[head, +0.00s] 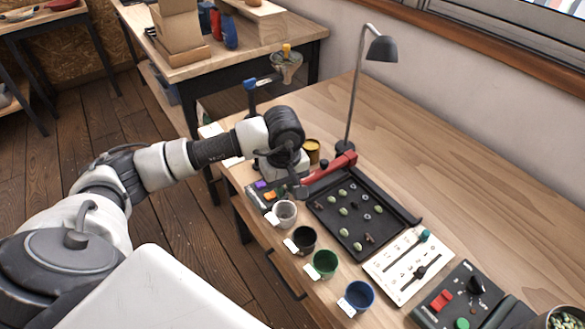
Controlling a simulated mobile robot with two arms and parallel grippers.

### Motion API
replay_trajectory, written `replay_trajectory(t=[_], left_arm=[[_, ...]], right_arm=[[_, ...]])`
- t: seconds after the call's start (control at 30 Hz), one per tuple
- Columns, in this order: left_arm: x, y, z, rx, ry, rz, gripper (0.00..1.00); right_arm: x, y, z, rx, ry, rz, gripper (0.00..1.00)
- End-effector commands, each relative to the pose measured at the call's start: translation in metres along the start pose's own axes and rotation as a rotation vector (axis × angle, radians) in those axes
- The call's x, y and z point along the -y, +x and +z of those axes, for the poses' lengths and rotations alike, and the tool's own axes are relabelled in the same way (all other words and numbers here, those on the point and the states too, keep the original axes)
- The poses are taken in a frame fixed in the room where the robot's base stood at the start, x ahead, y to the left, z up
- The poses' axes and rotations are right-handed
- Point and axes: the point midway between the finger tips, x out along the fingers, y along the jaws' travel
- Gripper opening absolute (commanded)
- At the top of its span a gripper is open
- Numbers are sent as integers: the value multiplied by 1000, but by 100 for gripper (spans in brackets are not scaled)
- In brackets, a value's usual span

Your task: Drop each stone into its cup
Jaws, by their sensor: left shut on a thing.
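My left gripper (299,191) is low beside the left corner of the black tray (381,189), just above the pale grey cup (285,211). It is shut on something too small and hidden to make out. The tray holds several pale green beans (343,211) and a few darker bits, perhaps stones (370,238). A black cup (304,239), a green cup (325,263) and a blue cup (359,295) follow in a row along the table's front edge, with white tags. My right gripper is not in view.
A red bar (333,171) lies at the tray's far left end, close to my gripper. A desk lamp (381,48) stands behind it. A white slider panel (408,263) and a dark button box (450,300) are to the right. The table's back right is clear.

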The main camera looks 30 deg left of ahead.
Motion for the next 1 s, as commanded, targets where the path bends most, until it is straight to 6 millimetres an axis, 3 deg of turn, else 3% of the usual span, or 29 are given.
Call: replay_trajectory(t=[0.53,1.0], left_arm=[[0,48,1,1,4,0,0],[0,51,1,0,5,1,0]], right_arm=[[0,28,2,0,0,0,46],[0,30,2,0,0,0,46]])
